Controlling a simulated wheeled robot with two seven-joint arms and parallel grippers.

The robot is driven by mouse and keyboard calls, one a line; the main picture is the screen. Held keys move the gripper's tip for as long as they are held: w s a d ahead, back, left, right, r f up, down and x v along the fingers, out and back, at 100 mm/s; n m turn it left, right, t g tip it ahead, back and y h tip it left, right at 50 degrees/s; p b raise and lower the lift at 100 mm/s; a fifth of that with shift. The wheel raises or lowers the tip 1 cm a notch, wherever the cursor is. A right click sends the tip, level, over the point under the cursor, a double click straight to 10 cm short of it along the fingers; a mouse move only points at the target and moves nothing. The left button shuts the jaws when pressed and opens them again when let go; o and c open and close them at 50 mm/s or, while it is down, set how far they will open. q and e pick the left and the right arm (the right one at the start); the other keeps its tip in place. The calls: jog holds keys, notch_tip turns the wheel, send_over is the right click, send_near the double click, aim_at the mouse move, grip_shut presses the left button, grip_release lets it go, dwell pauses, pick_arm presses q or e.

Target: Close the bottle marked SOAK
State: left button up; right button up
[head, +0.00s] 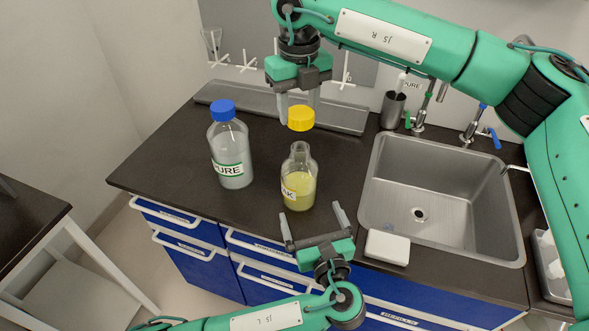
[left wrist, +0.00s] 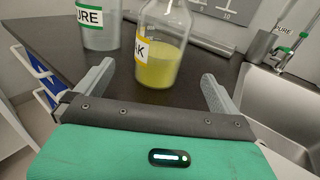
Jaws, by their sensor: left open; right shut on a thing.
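The bottle with a yellow label ending in "AK" (head: 299,188) stands upright and uncapped on the dark counter, part full of yellow liquid. It also shows in the left wrist view (left wrist: 163,55), beyond and between the left fingers. A yellow cap (head: 301,118) is held above the bottle's open neck by my right gripper (head: 298,108), which is shut on it. The cap is apart from the neck. My left gripper (head: 314,228) is open and empty at the counter's front, just in front of the bottle, and also shows in the left wrist view (left wrist: 158,85).
A blue-capped bottle marked PURE (head: 230,152) stands to the left. A steel sink (head: 440,195) lies to the right, with a white block (head: 387,247) at its front left corner. A grey metal tray (head: 345,118) and a dark cup (head: 392,110) are behind.

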aim_at(298, 179)
pick_arm(q)
jog(key=shift+s+d+r, duration=0.15)
jog(key=shift+s+r, duration=0.05)
pick_arm(e)
jog(key=shift+s+d+r, duration=0.1)
jog(key=shift+s+r, duration=0.1)
jog(key=shift+s, duration=0.1)
pick_arm(q)
jog(key=shift+w+a+f, duration=0.1)
jog(key=shift+w+a, duration=0.1)
jog(key=shift+w, duration=0.4)
pick_arm(e)
jog(key=shift+w, duration=0.15)
pick_arm(q)
jog(key=x, duration=1.1)
jog(key=c, duration=1.4)
jog(key=shift+c, duration=0.2)
pick_arm(e)
jog(key=shift+f, duration=2.55)
